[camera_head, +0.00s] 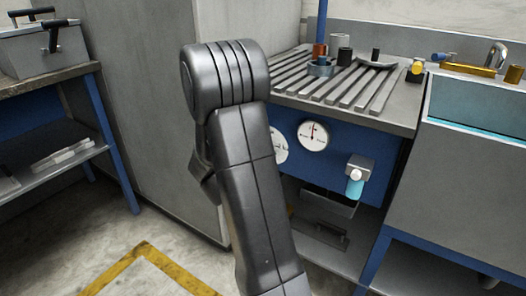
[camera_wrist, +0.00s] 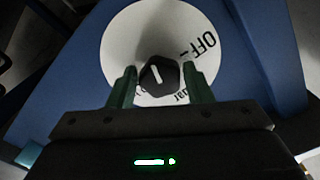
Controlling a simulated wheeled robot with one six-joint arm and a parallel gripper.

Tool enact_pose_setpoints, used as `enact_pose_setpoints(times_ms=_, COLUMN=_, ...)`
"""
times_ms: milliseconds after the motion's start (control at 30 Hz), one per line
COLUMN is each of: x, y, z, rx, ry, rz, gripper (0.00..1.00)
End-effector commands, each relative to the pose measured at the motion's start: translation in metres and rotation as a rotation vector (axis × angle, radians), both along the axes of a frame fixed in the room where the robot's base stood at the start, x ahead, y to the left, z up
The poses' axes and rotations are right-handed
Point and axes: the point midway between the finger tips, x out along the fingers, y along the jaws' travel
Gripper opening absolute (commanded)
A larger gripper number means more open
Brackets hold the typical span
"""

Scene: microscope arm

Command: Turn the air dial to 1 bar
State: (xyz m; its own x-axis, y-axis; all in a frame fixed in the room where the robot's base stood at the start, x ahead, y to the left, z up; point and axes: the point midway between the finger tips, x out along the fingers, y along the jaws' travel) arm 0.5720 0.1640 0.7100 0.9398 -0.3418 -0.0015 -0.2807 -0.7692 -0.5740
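The air dial is a white round plate (camera_wrist: 128,42) on a blue panel, with a black knob (camera_wrist: 158,76) at its centre. "OFF" is printed to the knob's right and part of "bar" below it; other marks are hidden by my gripper. A white line on the knob runs nearly upright in the wrist view, tilted slightly left. My gripper (camera_wrist: 160,82) has its two green fingers on either side of the knob, with narrow gaps seeming to show. In the head view, a white disc (camera_head: 280,147), likely the dial, is mostly hidden behind my arm, as is my gripper.
A valve with a blue cup (camera_head: 356,178) is farther right. A slatted bench top (camera_head: 345,88) overhangs the panel. A sink (camera_head: 480,110) stands right, a grey cabinet (camera_head: 150,110) left.

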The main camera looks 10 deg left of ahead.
Motion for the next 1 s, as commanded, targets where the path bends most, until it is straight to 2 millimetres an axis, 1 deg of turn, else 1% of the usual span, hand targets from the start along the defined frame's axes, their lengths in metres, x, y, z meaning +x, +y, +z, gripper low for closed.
enact_pose_setpoints(times_ms=33, x=0.000, y=0.000, z=0.000, rx=0.000, ry=0.000, rz=0.000, gripper=0.56)
enact_pose_setpoints(times_ms=67, x=0.000, y=0.000, z=0.000, rx=0.000, ry=0.000, rz=0.000, gripper=0.59)
enact_pose_setpoints(times_ms=333, x=0.000, y=0.001, z=0.000, rx=-0.001, ry=0.000, rz=0.001, gripper=0.59)
enact_pose_setpoints(times_ms=467, x=-0.008, y=0.004, z=0.001, rx=-0.001, ry=-0.001, rz=0.003, gripper=0.59)
enact_pose_setpoints(times_ms=567, x=-0.022, y=0.010, z=0.002, rx=-0.002, ry=0.000, rz=0.006, gripper=0.59)
enact_pose_setpoints(times_ms=800, x=-0.071, y=0.027, z=0.002, rx=-0.002, ry=0.000, rz=0.006, gripper=0.59)
enact_pose_setpoints(times_ms=1000, x=-0.105, y=0.039, z=0.002, rx=-0.002, ry=0.000, rz=0.004, gripper=0.59)
